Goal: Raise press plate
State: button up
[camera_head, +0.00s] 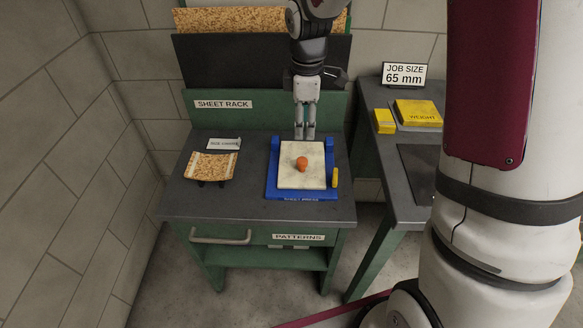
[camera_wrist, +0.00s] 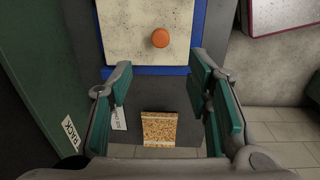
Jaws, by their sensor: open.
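The press plate (camera_head: 315,178) is a pale speckled square slab with a round orange knob (camera_head: 302,163) on top. It lies in the blue sheet press (camera_head: 290,195) on the dark bench. In the wrist view the plate (camera_wrist: 125,30) and the knob (camera_wrist: 160,38) show at the top. My gripper (camera_head: 305,137) points down near the back edge of the press and appears apart from the knob. In the wrist view my gripper (camera_wrist: 163,98) is open, with nothing between its fingers. What lies under the plate is hidden.
A curved cork sheet (camera_head: 211,167) rests on a small stand at left; a small label (camera_head: 223,144) stands behind it. A yellow piece (camera_head: 335,178) is at the press's right side. The right table holds yellow weights (camera_head: 418,113) and a "JOB SIZE 65 mm" sign (camera_head: 404,75). The rack panel rises behind.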

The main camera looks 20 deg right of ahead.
aim_at(302, 160)
jog(key=f, duration=0.8)
jog(key=f+b, duration=0.1)
jog(key=f, duration=0.4)
jog(key=shift+w+f, duration=0.1)
jog(key=shift+w, duration=0.25)
grip_shut()
